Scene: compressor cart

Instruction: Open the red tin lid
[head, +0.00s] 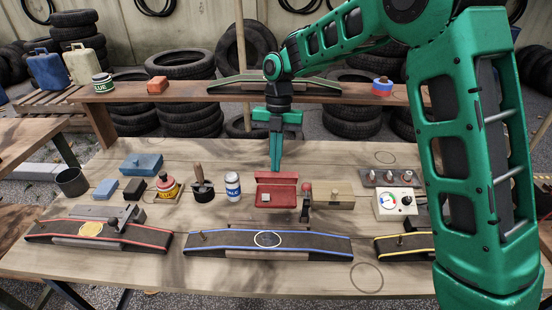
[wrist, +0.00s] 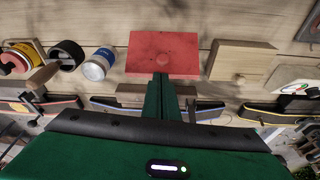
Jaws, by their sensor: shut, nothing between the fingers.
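The red tin (head: 284,200) sits on the workbench near its middle. In the head view it shows a brighter red upper band and a darker red lower part with a small pale square on its left. In the wrist view a flat red panel of the tin (wrist: 145,50) carries a faint round mark; I cannot tell for sure how far the lid is raised. My gripper (head: 276,168) points straight down over the tin's far edge, fingers together and empty. In the wrist view the fingers (wrist: 161,80) overlap the panel's lower edge; contact is unclear.
A blue-edged ramp (head: 220,240) lies in front. A raised shelf (head: 225,98) runs behind.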

